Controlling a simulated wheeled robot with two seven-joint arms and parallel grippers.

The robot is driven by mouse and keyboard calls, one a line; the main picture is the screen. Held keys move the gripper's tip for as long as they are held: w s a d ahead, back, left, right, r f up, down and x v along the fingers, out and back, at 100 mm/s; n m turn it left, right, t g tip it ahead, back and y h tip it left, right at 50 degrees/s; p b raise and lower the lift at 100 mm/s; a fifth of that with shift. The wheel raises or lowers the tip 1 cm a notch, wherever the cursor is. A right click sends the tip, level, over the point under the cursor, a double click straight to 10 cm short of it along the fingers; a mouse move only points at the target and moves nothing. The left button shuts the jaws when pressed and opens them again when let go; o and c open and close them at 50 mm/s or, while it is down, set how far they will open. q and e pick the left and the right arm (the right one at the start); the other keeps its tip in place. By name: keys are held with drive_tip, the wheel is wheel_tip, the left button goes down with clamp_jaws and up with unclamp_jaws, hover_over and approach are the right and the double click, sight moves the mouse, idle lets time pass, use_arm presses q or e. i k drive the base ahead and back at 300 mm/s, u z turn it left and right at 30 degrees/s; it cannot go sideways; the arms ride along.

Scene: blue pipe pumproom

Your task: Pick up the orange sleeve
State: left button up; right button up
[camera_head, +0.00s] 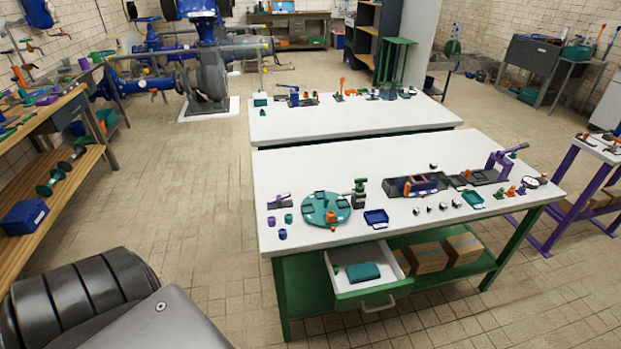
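Several small orange parts stand on the near white table (370,162), and I cannot tell for sure which is the sleeve. One orange piece (330,217) is on the round teal plate (313,207) at the table's left. More small orange parts (511,191) stand near the right end. Another orange piece (406,188) is at the blue and red fixture near the middle. Neither of my grippers is in view; only a dark grey part of my own body shows at the lower left.
An open drawer (341,287) holding a teal item (364,271) juts from the table's front. Cardboard boxes (427,257) sit on the lower shelf. A second white table (346,114) stands behind, and a wooden bench (50,197) at left. Tiled floor is free between.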

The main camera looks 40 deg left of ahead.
sight(331, 215)
drive_tip(key=u, duration=1.1)
